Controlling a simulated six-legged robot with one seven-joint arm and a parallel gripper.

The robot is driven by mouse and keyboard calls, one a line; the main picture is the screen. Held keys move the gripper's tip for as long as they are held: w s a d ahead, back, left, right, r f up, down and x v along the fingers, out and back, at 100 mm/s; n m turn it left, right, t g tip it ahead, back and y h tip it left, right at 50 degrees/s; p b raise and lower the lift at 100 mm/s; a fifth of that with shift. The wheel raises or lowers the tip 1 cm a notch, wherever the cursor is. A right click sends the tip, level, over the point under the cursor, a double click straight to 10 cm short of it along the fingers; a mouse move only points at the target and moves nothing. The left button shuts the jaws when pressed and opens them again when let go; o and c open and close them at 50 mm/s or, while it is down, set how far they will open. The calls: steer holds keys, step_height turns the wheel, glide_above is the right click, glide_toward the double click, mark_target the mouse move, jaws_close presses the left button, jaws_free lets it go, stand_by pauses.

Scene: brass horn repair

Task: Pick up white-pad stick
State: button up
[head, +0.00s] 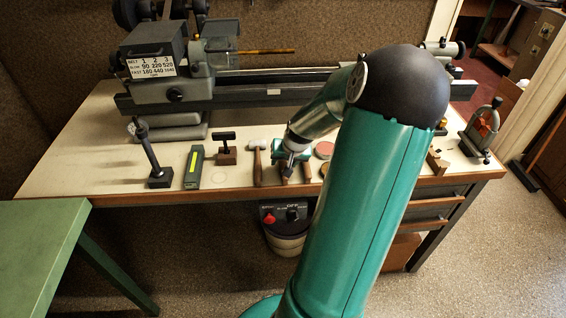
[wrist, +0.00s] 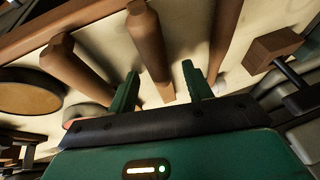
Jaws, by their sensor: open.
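My gripper (head: 290,165) is over the front of the workbench, low among several wooden handles. In the wrist view its green fingers (wrist: 160,70) are open, one on each side of a brown wooden stick (wrist: 150,42). The stick lies between them; I cannot tell whether a finger touches it. No white pad shows on this stick, so I cannot confirm which one it is. A white-headed tool (head: 258,146) with a brown handle lies left of the gripper in the head view. It shows on the right in the wrist view (wrist: 227,35).
Another wooden handle (wrist: 72,62) lies left of the fingers in the wrist view, near a round tan disc (wrist: 28,93). The lathe (head: 170,75) fills the bench's back. A green table (head: 35,240) stands at left.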

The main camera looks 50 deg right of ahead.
steer(key=shift+c, duration=0.2)
steer(key=c, duration=1)
steer(key=shift+r, duration=0.15)
jaws_close()
steer(key=shift+r, duration=0.25)
step_height(320, 180, up, 2)
steer(key=shift+r, duration=0.1)
steer(key=a+r, duration=0.1)
steer(key=s+a+r, duration=0.1)
steer(key=r, duration=0.1)
steer(key=s+a+r, duration=0.1)
steer(key=r, duration=0.1)
steer(key=shift+s+a+r, duration=0.1)
steer(key=shift+a+r, duration=0.15)
steer(key=shift+a, duration=0.1)
steer(key=s+a+r, duration=0.4)
steer(key=a, duration=0.4)
steer(key=shift+s+a+r, duration=0.2)
steer(key=shift+a+r, duration=0.05)
steer(key=shift+a, duration=0.1)
